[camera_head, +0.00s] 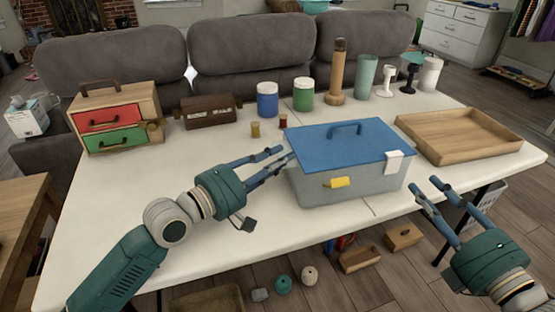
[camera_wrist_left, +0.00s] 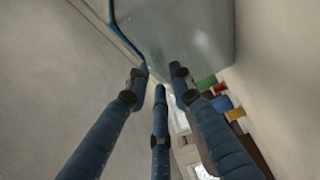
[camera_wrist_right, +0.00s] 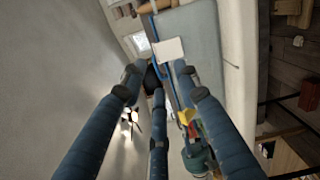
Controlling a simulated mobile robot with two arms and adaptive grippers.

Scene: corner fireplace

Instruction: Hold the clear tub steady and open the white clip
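The clear tub (camera_head: 305,187) stands on the white table under a blue lid (camera_head: 345,145) with a blue handle. The white clip (camera_head: 394,162) is on its right front edge, over the lid's rim; it also shows in the right wrist view (camera_wrist_right: 169,50). A yellow clip (camera_head: 340,182) sits on the tub's front wall. My left gripper (camera_head: 284,154) is open at the tub's left side, and the tub wall shows ahead of its fingers in the left wrist view (camera_wrist_left: 195,35); contact is unclear. My right gripper (camera_head: 425,184) is open and empty, right of the tub and apart from the white clip.
A wooden tray (camera_head: 460,150) lies right of the tub. Behind stand a blue jar (camera_head: 267,103), a green jar (camera_head: 303,97), a wooden bottle (camera_head: 337,80) and a pale green cup (camera_head: 365,78). A drawer box (camera_head: 112,115) is at the left. The front left tabletop is clear.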

